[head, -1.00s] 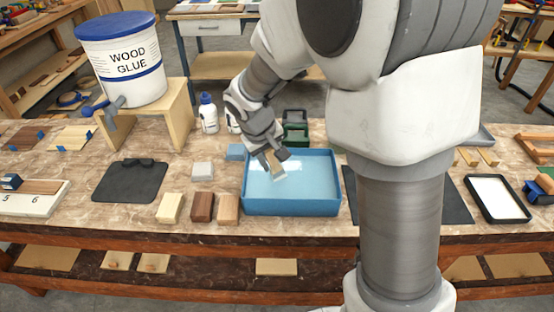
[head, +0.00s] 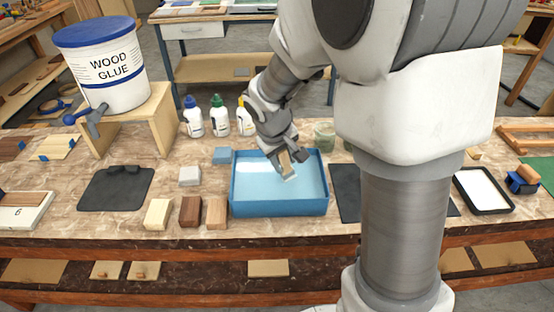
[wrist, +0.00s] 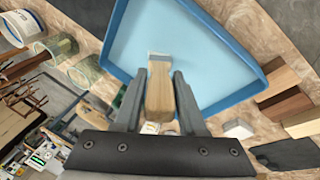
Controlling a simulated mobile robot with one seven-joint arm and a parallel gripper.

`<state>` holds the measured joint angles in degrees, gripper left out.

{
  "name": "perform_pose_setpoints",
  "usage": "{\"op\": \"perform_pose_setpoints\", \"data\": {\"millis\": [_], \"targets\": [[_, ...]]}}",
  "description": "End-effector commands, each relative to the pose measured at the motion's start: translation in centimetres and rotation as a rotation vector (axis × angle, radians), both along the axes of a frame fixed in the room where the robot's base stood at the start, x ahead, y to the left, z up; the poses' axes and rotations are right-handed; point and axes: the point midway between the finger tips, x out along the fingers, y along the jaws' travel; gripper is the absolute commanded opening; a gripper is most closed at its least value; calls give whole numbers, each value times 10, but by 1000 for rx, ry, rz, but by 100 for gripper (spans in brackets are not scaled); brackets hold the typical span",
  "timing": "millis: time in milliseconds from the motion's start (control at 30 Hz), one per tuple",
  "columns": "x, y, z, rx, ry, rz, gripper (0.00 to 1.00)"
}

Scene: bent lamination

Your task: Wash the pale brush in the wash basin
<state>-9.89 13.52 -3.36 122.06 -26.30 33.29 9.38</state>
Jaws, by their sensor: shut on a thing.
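The wash basin (head: 250,206) is a blue rectangular tray with pale blue water, on the worktable. My gripper (head: 283,158) is shut on the pale brush (head: 287,166), a light wooden handle with a whitish bristle end pointing down. The brush is over the basin's right-hand part; I cannot tell whether the bristles touch the water. In the wrist view, the brush (wrist: 159,90) lies between both fingers (wrist: 158,100), with its bristle end toward the water, and the basin's blue rim (wrist: 235,103) surrounds the scene.
Wooden blocks (head: 190,212) stand left of the basin. Bottles (head: 219,116) and a greenish jar (head: 324,135) stand behind it. A dark mat (head: 116,188) lies further left, a wood glue bucket (head: 105,62) sits on a stand, and a white-filled tray (head: 484,190) is at right.

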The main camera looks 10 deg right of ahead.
Motion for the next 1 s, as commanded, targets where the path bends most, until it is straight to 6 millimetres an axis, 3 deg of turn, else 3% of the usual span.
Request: {"op": "perform_pose_setpoints", "data": {"millis": [333,1000], "targets": [[1,4,-1,0,0,2,0],[12,58,0,0,-1,1,0]]}}
